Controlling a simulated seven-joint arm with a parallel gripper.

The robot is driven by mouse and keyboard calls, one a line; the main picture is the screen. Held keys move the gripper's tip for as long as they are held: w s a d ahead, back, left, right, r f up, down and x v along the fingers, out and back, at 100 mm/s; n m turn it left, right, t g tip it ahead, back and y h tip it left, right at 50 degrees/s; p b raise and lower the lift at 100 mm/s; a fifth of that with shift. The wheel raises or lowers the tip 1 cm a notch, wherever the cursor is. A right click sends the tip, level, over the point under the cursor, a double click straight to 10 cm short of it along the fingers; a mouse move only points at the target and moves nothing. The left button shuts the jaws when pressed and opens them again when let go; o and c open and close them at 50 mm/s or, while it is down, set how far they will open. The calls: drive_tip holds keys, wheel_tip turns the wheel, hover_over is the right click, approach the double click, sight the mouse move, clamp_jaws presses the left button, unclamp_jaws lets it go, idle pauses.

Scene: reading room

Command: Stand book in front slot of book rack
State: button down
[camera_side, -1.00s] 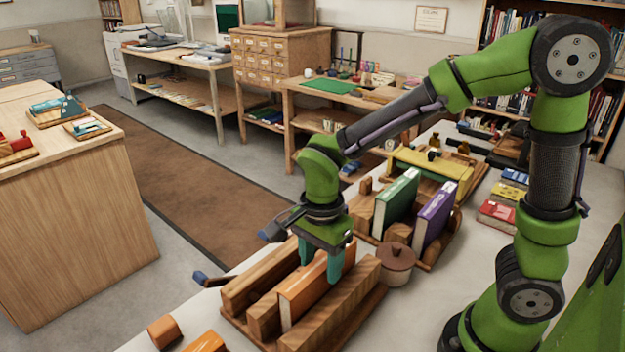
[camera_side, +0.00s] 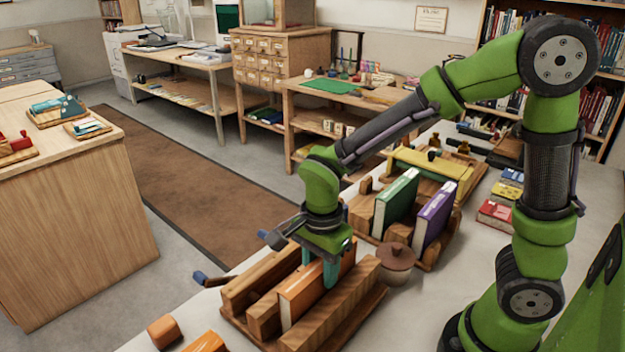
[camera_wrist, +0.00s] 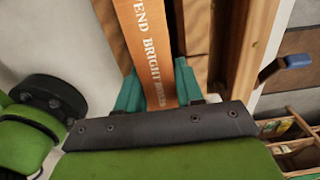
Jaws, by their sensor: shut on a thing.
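An orange book (camera_side: 300,293) stands upright on its long edge in the near wooden book rack (camera_side: 345,325), between the middle and right-hand wooden bars. My gripper (camera_side: 319,266) is above the rack with its teal fingers on either side of the book, shut on it. In the wrist view the book's orange spine (camera_wrist: 150,45), with white lettering, runs between the two fingertips (camera_wrist: 158,90). The book's lower part is hidden by the right-hand bar, so I cannot tell whether it touches the rack's bottom.
Behind the near rack, another wooden holder has a green book (camera_side: 396,203) and a purple book (camera_side: 434,216). A brown lidded pot (camera_side: 397,262) stands close to the rack's right.

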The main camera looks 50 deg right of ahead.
drive_tip(key=shift+r, duration=4.3)
drive_tip(key=shift+r, duration=0.4)
wheel_tip(320, 180, up, 8)
drive_tip(key=w+d, duration=0.7)
drive_tip(key=d, duration=0.4)
drive_tip(key=w+d, duration=0.6)
drive_tip(key=d, duration=1.7)
wheel_tip(320, 180, down, 10)
drive_tip(key=shift+d+r, duration=0.15)
drive_tip(key=shift+d, duration=0.1)
